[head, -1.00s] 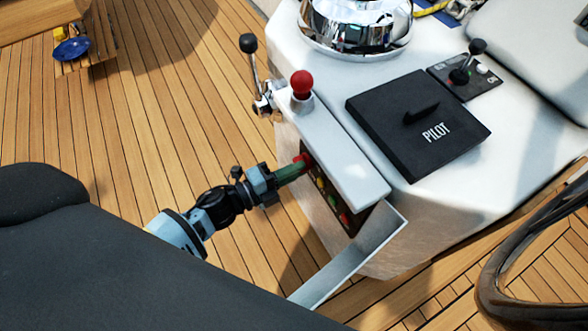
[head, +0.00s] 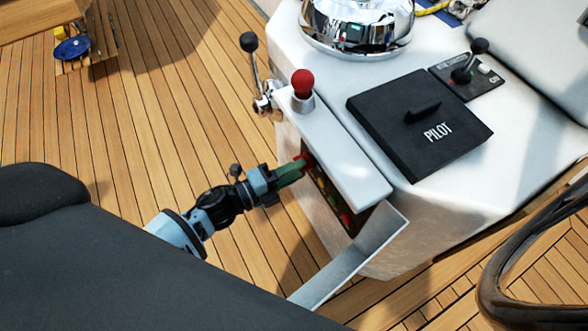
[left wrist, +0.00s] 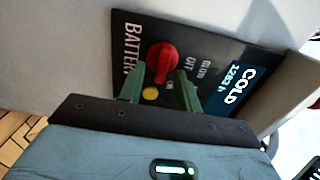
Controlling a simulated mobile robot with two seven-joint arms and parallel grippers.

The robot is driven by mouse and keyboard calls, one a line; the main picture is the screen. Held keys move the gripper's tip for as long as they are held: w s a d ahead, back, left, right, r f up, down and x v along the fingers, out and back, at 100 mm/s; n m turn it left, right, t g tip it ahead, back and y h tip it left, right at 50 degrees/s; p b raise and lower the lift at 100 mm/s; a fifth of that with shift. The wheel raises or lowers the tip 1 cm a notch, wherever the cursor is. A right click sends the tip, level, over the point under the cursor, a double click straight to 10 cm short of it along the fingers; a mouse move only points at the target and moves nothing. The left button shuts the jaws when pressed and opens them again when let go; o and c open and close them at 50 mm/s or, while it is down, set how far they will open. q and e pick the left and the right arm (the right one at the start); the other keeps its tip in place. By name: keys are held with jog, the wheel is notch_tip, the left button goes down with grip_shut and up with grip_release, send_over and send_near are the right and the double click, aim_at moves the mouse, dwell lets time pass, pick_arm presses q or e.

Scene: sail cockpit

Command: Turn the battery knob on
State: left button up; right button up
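The red battery knob (left wrist: 162,63) sits on a dark panel (left wrist: 205,65) marked BATTERY, with OFF and ON lettering beside it. My left gripper (left wrist: 161,70) has its two green fingers apart, one on each side of the knob's lower part. I cannot tell whether the fingertips touch it. The fingers partly hide the panel there. My right gripper is not in view.
A yellow button (left wrist: 150,93) shows between the fingers. A white ledge (head: 340,150) overhangs the panel. A red-topped lever (head: 303,84) and a black-knobbed lever (head: 249,42) stand above. A metal plate (head: 350,262) juts out below.

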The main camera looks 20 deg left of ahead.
pick_arm(q)
jog(key=shift+s, duration=0.1)
jog(key=p+v, duration=0.1)
jog(key=v, duration=0.6)
jog(key=shift+s+a, duration=0.25)
dwell(0.4)
